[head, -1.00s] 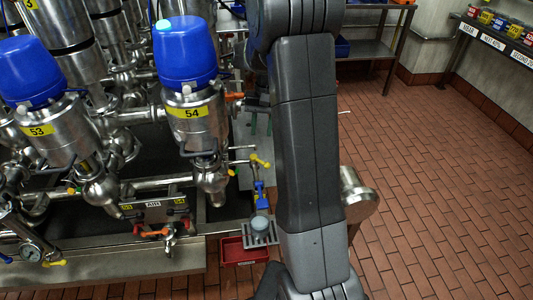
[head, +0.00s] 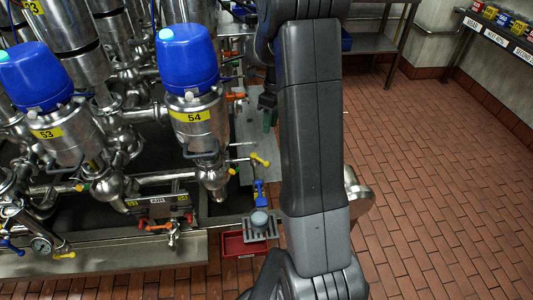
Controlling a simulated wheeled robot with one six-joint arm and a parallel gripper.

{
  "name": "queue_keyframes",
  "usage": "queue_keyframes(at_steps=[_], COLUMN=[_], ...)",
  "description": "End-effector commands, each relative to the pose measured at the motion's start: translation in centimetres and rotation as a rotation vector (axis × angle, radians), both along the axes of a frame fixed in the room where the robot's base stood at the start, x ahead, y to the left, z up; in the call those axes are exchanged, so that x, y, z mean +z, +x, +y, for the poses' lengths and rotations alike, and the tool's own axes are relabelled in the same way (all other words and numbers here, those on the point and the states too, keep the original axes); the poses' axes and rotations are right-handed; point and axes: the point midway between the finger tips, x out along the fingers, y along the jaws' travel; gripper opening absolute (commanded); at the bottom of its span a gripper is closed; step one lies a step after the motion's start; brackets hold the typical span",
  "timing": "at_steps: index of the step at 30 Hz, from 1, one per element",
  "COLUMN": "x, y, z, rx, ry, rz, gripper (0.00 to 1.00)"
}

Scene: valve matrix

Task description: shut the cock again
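Several cocks show in the head view, and I cannot tell for sure which one is meant. A small cock with a blue handle (head: 259,190) stands above a grey cup (head: 260,218) on a grate. A yellow handle (head: 260,160) sits just above it. An orange handle (head: 236,97) is on the pipework farther back. My gripper (head: 267,103) appears as a small dark shape left of my arm, beyond the blue-handled cock and apart from it. Its fingers are too small and dark to read, and nothing is clearly held.
Valve 54 (head: 194,118) and valve 53 (head: 46,133), both blue-capped, stand at left. A red tray (head: 246,243) lies below the grate. Red handles (head: 160,227) are on a manifold at front left. A metal table (head: 375,42) stands at the back. The tiled floor at right is clear.

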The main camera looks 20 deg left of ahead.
Motion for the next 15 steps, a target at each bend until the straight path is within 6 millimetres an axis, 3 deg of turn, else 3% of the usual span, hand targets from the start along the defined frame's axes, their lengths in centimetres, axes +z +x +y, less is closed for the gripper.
queue_keyframes(at_steps=[8, 15], x=[-0.2, -3.7], y=[-0.1, -0.8], z=[-0.2, 0.0], rx=[-0.175, -0.174], ry=[-0.034, -0.038], rz=[0.012, 0.015], gripper=[0.33, 0.33])
